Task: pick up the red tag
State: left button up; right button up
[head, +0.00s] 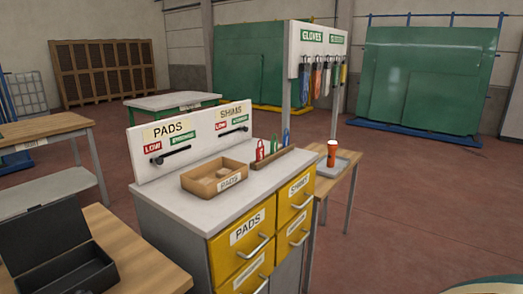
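A small red tag (260,151) stands upright in a low wooden holder (274,158) on the grey-white top of the drawer cabinet (219,204). A green tag (274,144) and a blue tag (286,136) stand behind it in a row to the right. Their lower ends are hidden by the holder. Neither of my grippers is in view.
A wooden PADS box (215,180) sits left of the holder. A white board (191,141) with two black handles stands behind. An open black case (55,255) lies front left.

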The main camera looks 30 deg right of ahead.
aim_at(259, 151)
jog(key=i+l+u, duration=0.15)
jog(key=l, duration=0.55)
jog(key=i+l+u, duration=0.1)
jog(key=l, duration=0.6)
jog(key=l+u, duration=0.15)
jog(key=l, duration=0.55)
jog(key=i+l, duration=0.1)
jog(key=l, duration=0.35)
jog(key=i+l+u, duration=0.1)
jog(key=l, duration=0.4)
jog(key=i+l+u, duration=0.1)
jog(key=l, duration=0.35)
jog(key=i+l, duration=0.1)
jog(key=l, duration=0.4)
jog(key=k, duration=0.25)
jog(key=i, duration=0.2)
